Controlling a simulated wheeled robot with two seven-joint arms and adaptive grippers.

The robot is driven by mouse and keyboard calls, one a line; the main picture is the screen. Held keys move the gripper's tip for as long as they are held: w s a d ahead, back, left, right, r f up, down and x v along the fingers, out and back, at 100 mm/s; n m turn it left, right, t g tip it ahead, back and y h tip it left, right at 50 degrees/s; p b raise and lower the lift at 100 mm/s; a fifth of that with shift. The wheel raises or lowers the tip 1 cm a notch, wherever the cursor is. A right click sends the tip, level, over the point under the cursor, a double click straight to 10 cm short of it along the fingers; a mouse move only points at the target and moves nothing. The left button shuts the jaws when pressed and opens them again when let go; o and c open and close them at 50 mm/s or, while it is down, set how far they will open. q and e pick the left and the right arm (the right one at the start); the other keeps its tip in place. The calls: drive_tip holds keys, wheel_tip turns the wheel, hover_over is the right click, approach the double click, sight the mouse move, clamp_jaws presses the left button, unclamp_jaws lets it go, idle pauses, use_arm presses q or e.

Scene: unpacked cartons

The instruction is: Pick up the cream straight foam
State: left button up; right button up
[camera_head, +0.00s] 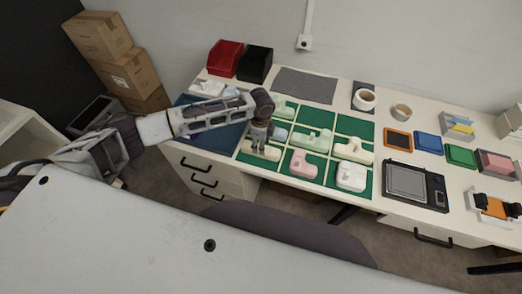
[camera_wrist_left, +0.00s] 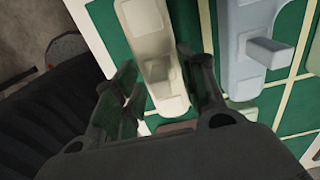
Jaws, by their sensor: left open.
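The cream straight foam (camera_wrist_left: 150,28) is a long pale piece with raised blocks, lying on the green gridded mat (camera_head: 334,176). In the head view the foam (camera_head: 262,153) is in the front left cell, partly hidden by my left gripper (camera_head: 258,143). In the left wrist view my left gripper (camera_wrist_left: 158,66) is open, with its fingers on either side of the foam's near part. I cannot tell whether they touch it. My right gripper is not in view.
Beside it are a pale blue foam (camera_wrist_left: 258,50), a pink foam (camera_head: 303,164), green foams (camera_head: 312,140), another cream piece (camera_head: 354,151) and a white piece (camera_head: 351,176). Red (camera_head: 225,58) and black (camera_head: 255,64) bins stand behind. A scale (camera_head: 416,186) sits right of the mat.

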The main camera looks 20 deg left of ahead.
use_arm(q)
drive_tip(key=shift+c, duration=0.3)
drive_tip(key=c, duration=0.8)
drive_tip(key=shift+r, duration=0.1)
drive_tip(key=shift+r+b, duration=0.35)
drive_tip(key=shift+r, duration=4.6)
drive_tip(key=shift+s+d+f, duration=0.1)
drive_tip(key=shift+s, duration=0.15)
